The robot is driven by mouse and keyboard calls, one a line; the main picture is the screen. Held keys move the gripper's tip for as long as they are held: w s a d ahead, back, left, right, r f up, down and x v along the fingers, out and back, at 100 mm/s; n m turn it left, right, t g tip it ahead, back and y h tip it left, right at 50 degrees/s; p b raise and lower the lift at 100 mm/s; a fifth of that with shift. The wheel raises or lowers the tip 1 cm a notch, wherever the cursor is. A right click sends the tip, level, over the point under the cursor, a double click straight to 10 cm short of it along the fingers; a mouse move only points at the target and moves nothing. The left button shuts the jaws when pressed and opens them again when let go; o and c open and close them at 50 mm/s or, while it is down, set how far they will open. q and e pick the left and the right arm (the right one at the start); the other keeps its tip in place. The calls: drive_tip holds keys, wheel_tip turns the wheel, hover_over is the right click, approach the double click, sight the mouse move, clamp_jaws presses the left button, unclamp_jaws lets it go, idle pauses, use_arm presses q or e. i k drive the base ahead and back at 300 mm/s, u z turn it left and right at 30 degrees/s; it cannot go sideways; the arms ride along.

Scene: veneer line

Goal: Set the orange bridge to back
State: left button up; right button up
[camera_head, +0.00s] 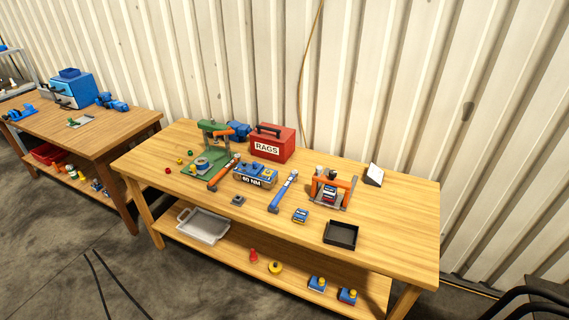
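The orange bridge (351,184) stands upright on the right half of the near wooden workbench, as an orange frame over a grey base plate. A small blue, white and dark block sits under it, between its legs. A dark knob and a light piece show at its upper left. The bridge is small in this view, so I cannot tell its exact setting. Neither of my grippers is in view.
The workbench (405,235) also holds a red RAGS box (285,146), a green press (206,163), a blue 40 NM block (255,172), a blue-handled tool (283,191), a blue block (300,215), a black tray (341,235) and a white sloped stand (374,174).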

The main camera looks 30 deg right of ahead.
sight(317, 178)
drive_tip(key=u, duration=0.05)
drive_tip(key=i, duration=0.9)
drive_tip(key=z, duration=0.7)
